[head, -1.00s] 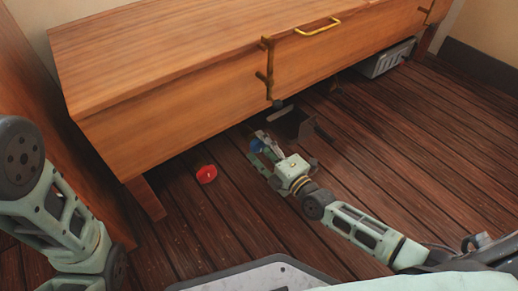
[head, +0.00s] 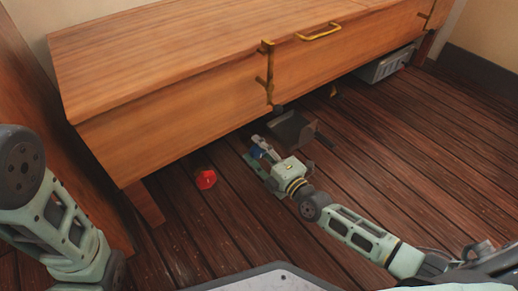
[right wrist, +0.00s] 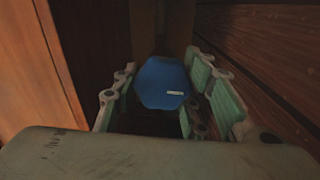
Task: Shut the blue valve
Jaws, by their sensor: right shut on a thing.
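The blue valve (head: 258,153) is a small hexagonal knob low at the floor, in front of the wooden cabinet. It shows large in the right wrist view (right wrist: 160,85), with a small pale mark on its face. My right gripper (head: 262,150) is shut on it, with a green-padded finger on each side. The fingers and wrist partly hide the valve in the head view, and its base is hidden. My left arm stands at the left edge of the head view; its gripper is out of view.
A red knob (head: 205,179) stands on the plank floor left of my right gripper. A wooden cabinet (head: 180,120) overhangs the floor behind. A dark box-like thing (head: 293,130) is close beyond the gripper. A grey box (head: 385,65) is under the cabinet at right.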

